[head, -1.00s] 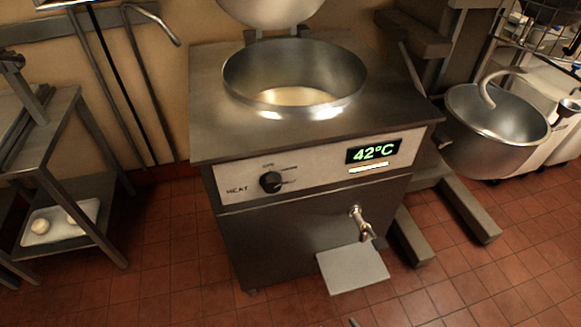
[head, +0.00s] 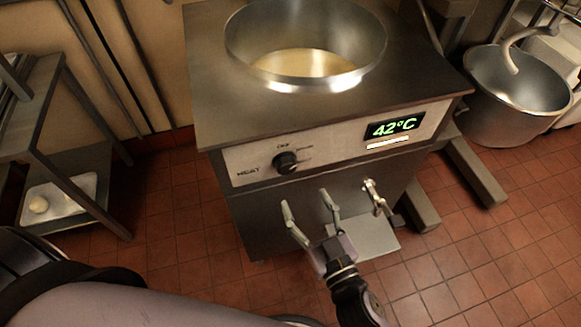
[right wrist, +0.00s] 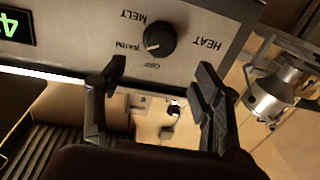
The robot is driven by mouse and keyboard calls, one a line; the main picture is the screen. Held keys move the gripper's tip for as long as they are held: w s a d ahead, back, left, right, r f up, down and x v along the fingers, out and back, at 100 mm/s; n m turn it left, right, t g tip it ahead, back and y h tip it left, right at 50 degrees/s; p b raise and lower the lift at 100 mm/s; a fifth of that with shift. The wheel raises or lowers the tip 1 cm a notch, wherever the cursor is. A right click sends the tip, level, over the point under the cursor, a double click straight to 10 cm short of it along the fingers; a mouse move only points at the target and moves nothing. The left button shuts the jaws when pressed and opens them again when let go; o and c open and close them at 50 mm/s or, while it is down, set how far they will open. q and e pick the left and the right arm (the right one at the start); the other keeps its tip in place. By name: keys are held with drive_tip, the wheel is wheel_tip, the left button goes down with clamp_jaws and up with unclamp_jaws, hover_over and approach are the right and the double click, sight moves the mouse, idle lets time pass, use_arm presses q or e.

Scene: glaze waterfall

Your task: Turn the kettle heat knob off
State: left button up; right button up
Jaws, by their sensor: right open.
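The black heat knob (head: 286,162) sits on the pale front panel of the steel kettle (head: 225,95), left of the green 42°C display. It shows large in the right wrist view (right wrist: 160,40), upside down, with HEAT, OFF, WARM and MELT lettering around it. I cannot tell for sure which mark its pointer faces. My right gripper (head: 306,201) is open and empty, just below the knob in the head view. In the right wrist view its two fingertips (right wrist: 158,72) spread to either side of the knob, apart from it. My left gripper is not in view.
A metal tap (head: 375,197) juts from the kettle front, right of my right gripper, above a grey plate (head: 365,240). The kettle's open bowl (head: 305,40) holds pale liquid. A shelf stand (head: 90,195) is at left, a mixer bowl (head: 515,95) at right.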

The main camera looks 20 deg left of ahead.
sight(288, 169)
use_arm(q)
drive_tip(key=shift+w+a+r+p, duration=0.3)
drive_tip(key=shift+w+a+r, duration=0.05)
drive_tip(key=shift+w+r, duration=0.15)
use_arm(e)
drive_tip(key=x, duration=0.9)
drive_tip(key=shift+w+a, duration=0.15)
drive_tip(key=shift+w, duration=0.05)
drive_tip(key=shift+c, duration=0.2)
drive_tip(key=c, duration=1.1)
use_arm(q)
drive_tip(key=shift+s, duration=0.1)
use_arm(e)
drive_tip(key=shift+c, duration=0.2)
